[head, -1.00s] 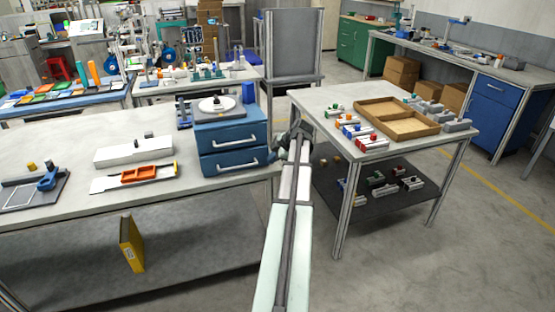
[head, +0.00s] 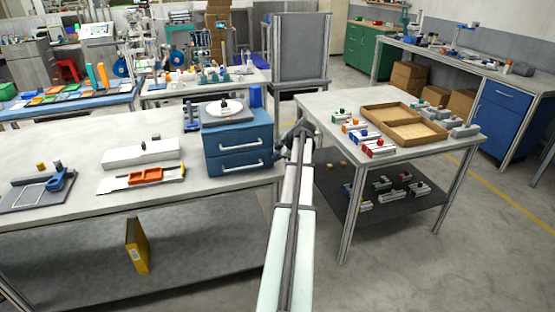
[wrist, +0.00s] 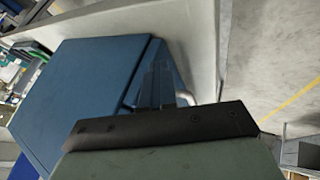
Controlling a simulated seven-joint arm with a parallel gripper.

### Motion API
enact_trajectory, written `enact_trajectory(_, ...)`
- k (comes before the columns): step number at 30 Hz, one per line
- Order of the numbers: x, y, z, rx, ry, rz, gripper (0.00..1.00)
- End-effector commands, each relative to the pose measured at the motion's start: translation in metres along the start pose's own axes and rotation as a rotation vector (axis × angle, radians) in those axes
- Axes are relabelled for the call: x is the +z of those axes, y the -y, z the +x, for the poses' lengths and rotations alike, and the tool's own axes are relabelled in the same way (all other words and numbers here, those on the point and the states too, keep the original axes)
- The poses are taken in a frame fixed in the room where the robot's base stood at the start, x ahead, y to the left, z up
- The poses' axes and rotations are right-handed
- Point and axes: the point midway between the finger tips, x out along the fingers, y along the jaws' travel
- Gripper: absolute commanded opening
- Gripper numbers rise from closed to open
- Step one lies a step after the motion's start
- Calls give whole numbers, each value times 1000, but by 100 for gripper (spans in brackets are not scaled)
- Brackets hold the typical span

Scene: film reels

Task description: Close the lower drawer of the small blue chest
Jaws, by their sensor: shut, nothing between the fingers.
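The small blue chest (head: 237,136) stands at the right end of the long grey workbench, with two handled drawers facing the front. The lower drawer (head: 222,165) appears to stand out slightly, but I cannot tell how far. My gripper (head: 297,131) is beside the chest's right side in the head view, partly hidden by my own arm. In the wrist view the blue chest (wrist: 82,90) fills the left and middle. The shut, empty fingers (wrist: 160,82) overlap the chest's front edge beside a pale handle (wrist: 183,88). I cannot tell whether they touch it.
A turntable-like device (head: 226,110) and a blue cup sit on the chest. A white box (head: 140,153) and an orange-and-white tool lie left on the bench. A side table (head: 340,105) with wooden trays stands to the right, across a narrow gap.

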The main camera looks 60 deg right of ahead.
Motion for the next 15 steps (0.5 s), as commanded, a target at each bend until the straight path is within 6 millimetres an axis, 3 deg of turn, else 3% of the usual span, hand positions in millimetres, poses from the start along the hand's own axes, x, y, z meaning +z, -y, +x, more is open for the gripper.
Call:
enact_trajectory(8, 0, -3, 1, 11, -2, 0, 0)
enact_trajectory(15, -1, 27, -15, 7, 0, 0, 0)
